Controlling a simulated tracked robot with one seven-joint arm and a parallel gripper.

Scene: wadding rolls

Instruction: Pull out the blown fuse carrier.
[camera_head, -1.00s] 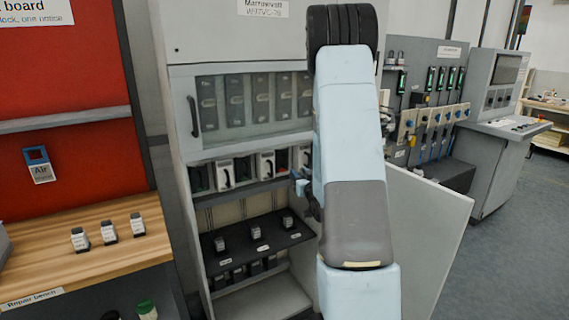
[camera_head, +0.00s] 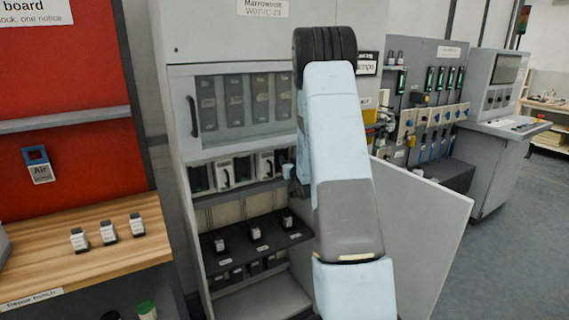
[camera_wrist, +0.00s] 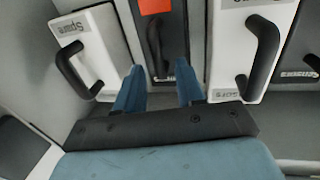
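A dark fuse carrier (camera_wrist: 172,25) with an orange mark (camera_wrist: 155,6) and a black handle (camera_wrist: 157,48) sits in its slot straight ahead in the wrist view. My gripper (camera_wrist: 160,84) is open. Its two blue fingers are apart below the dark carrier's handle, with nothing seen between them; contact cannot be told. In the head view my gripper (camera_head: 289,171) is mostly hidden by my arm at the carrier row (camera_head: 222,176).
Another dark carrier (camera_wrist: 305,45) is at the far right of the wrist view. The cabinet has a glazed door (camera_head: 235,100) above and a black shelf (camera_head: 240,257) with small parts below. An open cabinet door (camera_head: 425,230) stands at right. A wooden bench (camera_head: 90,270) is at left.

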